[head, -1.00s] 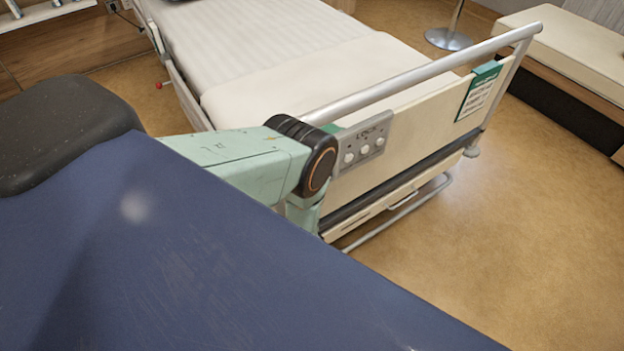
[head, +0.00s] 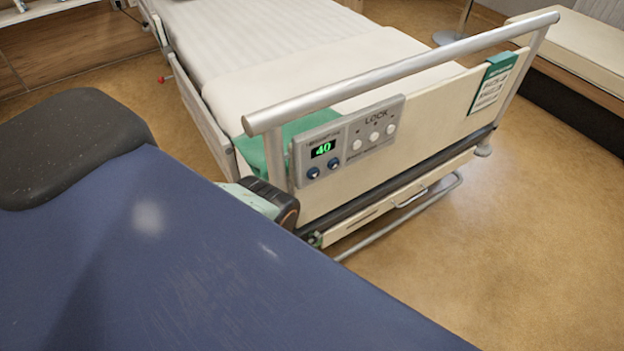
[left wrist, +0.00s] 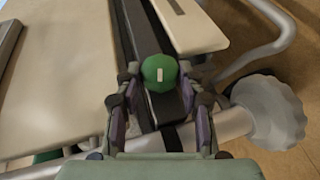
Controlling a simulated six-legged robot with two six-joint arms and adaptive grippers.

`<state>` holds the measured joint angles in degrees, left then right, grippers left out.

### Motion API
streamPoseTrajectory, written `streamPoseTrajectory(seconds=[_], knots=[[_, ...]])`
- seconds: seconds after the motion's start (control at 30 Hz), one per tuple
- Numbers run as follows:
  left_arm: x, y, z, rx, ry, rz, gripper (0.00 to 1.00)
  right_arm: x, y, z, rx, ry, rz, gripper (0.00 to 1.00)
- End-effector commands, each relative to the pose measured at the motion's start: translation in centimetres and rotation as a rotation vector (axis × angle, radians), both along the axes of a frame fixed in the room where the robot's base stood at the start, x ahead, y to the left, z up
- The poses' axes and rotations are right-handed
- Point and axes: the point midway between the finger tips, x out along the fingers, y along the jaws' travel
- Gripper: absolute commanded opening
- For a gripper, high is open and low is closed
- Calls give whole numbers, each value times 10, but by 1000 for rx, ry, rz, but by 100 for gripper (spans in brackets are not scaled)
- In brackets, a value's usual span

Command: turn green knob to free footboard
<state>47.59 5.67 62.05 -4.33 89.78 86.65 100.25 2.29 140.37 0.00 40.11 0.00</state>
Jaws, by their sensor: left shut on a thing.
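The green knob (left wrist: 159,71) shows in the left wrist view as a round green cap with a pale bar mark, beside a dark rail at the bed's foot end. My left gripper (left wrist: 158,84) has a finger on each side of the knob and is shut on it. In the head view the footboard (head: 440,122) is a cream panel under a grey tube handle, upright at the bed's end. My left arm is low at its near left corner. Its gripper is mostly hidden there, and I cannot make out the knob clearly. My right gripper is not in view.
A grey control panel (head: 348,142) on the footboard reads 40 and is marked LOCK. A green and white card (head: 493,83) hangs farther right. A low metal bar (head: 405,217) runs below. The floor (head: 530,250) at right is clear. A pale bench stands at upper right.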

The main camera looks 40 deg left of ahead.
Motion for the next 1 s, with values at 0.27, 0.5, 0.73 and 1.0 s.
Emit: streamPoseTrajectory(seconds=[0.27,0.5,0.73,1.0], knots=[[0,2,-8,-64,-160,4,7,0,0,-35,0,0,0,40],[0,2,-7,-97,-239,4,7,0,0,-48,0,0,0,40],[0,2,-6,-108,-269,4,7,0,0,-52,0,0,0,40],[1,2,-5,-110,-273,5,7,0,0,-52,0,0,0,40]])
